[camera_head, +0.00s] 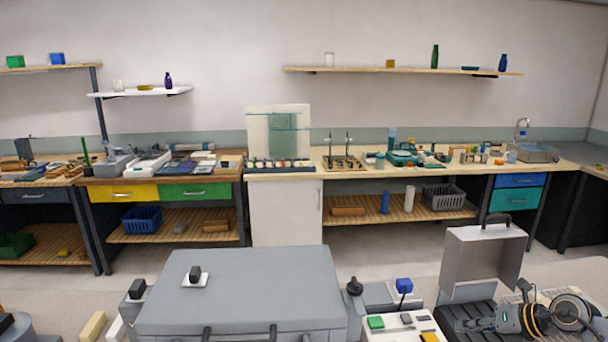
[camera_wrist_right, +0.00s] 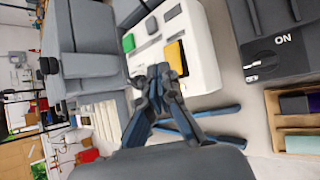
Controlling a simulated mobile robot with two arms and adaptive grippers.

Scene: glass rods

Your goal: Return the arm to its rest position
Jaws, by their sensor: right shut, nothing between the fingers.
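My right arm comes in at the lower right of the head view. Its gripper (camera_head: 466,326) points left, in front of a grey box with a raised lid. In the right wrist view the dark fingers of the gripper (camera_wrist_right: 158,76) are together with nothing between them. Beyond them in that view is a white panel (camera_wrist_right: 203,62) with green, grey and yellow blocks. My left gripper is not in view.
A large grey closed case (camera_head: 240,290) fills the lower middle. The open grey lid (camera_head: 482,262) stands close behind my right arm. A white panel (camera_head: 398,328) lies left of the gripper. A long workbench (camera_head: 295,175) with several tools runs along the wall, beyond open floor.

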